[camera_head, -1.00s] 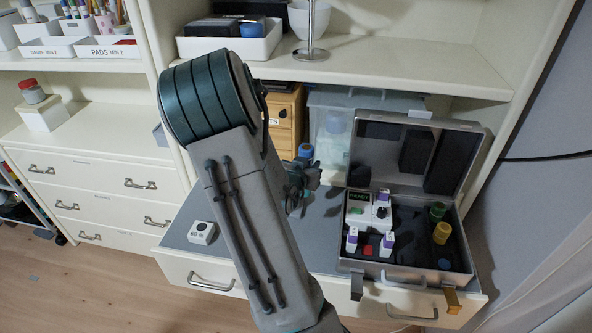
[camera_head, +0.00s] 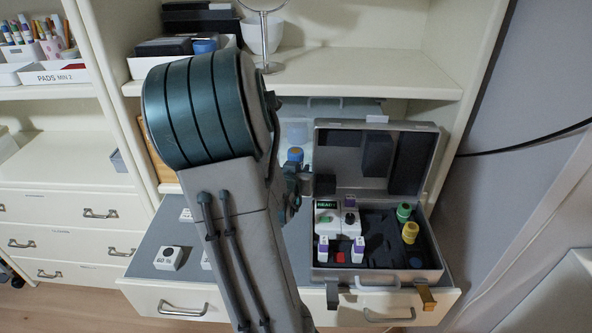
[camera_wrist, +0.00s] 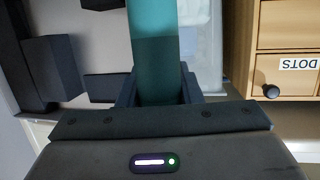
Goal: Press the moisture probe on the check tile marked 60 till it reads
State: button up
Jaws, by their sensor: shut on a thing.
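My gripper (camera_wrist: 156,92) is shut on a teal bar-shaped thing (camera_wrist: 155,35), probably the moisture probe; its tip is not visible. In the head view my arm hides most of the gripper (camera_head: 292,192), which is left of the open grey case. A blue-topped part (camera_head: 295,155) shows just above it. A white block with dark lettering (camera_head: 168,258) sits on the grey worktop at left; its marking is not clear. Other white blocks (camera_head: 187,215) are partly hidden by my arm. I cannot tell which tile is marked 60.
The open case (camera_head: 432,258) holds a white unit with a green display (camera_head: 326,205), purple-topped white items (camera_head: 359,249), and green (camera_head: 403,212) and yellow (camera_head: 410,232) capped items. A shelf (camera_head: 400,82) overhangs behind. Drawers marked DOTS (camera_wrist: 290,64) stand close in the wrist view.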

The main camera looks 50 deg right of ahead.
aim_at(297, 152)
jog(key=shift+r+p, duration=2.2)
jog(key=shift+r, duration=0.6)
notch_tip(297, 152, up, 8)
jog(key=p, duration=0.7)
jog(key=shift+w+a, duration=0.1)
jog(key=shift+w, duration=0.05)
